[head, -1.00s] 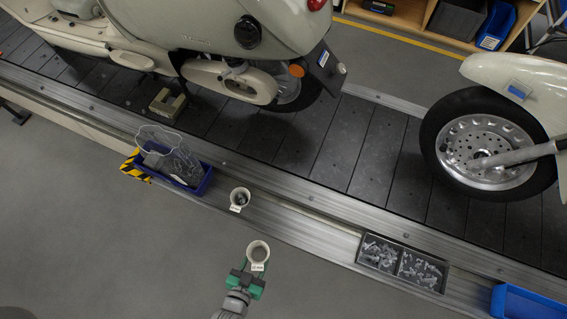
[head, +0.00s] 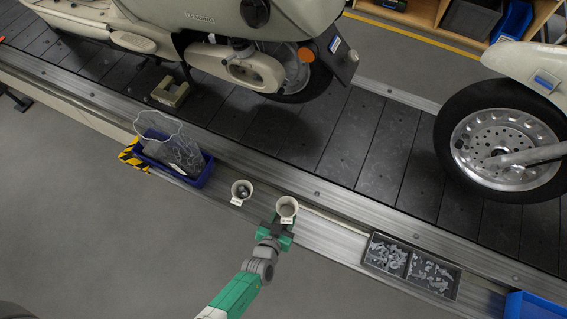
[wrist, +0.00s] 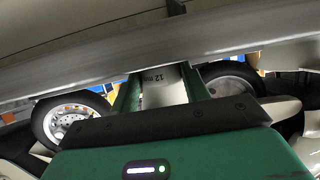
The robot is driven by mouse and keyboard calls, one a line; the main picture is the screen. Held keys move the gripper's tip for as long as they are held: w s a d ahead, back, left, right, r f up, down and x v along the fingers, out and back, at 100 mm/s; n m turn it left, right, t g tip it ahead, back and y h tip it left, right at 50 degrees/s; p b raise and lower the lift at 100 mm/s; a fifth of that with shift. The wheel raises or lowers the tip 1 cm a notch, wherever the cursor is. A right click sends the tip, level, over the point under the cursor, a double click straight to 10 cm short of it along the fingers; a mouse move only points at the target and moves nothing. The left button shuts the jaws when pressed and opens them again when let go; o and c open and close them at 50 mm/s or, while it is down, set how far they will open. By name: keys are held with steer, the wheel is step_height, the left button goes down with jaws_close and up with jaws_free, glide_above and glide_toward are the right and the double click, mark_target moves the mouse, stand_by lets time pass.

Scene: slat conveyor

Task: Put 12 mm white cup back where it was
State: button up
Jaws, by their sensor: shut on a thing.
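The 12 mm white cup (wrist: 163,88) is between my gripper's green fingers in the wrist view, with "12 mm" on its label upside down. In the head view the same cup (head: 287,207) stands open side up in my gripper (head: 276,229), over the metal ledge. My gripper is shut on it. I cannot tell whether the cup touches the ledge. A second white cup (head: 241,191) with a label and something grey inside stands on the ledge just left of it; its label is too small to read.
A blue bin (head: 197,177) with clear bags lies left on the ledge. A grey two-part tray of screws (head: 411,265) and a blue bin (head: 533,305) are to the right. Bare ledge (head: 330,240) lies between cup and tray. Scooters stand on the slat conveyor (head: 320,135) behind.

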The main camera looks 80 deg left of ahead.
step_height(320, 180, down, 2)
steer(key=shift+f+b, duration=0.1)
steer(key=shift+b, duration=0.25)
steer(key=shift+r, duration=0.25)
steer(key=shift+f, duration=0.2)
steer(key=o, duration=1)
steer(key=shift+r+p, duration=0.3)
steer(key=shift+p, duration=0.05)
steer(key=p+v, duration=0.5)
steer(key=v, duration=0.7)
steer(key=shift+f, duration=0.1)
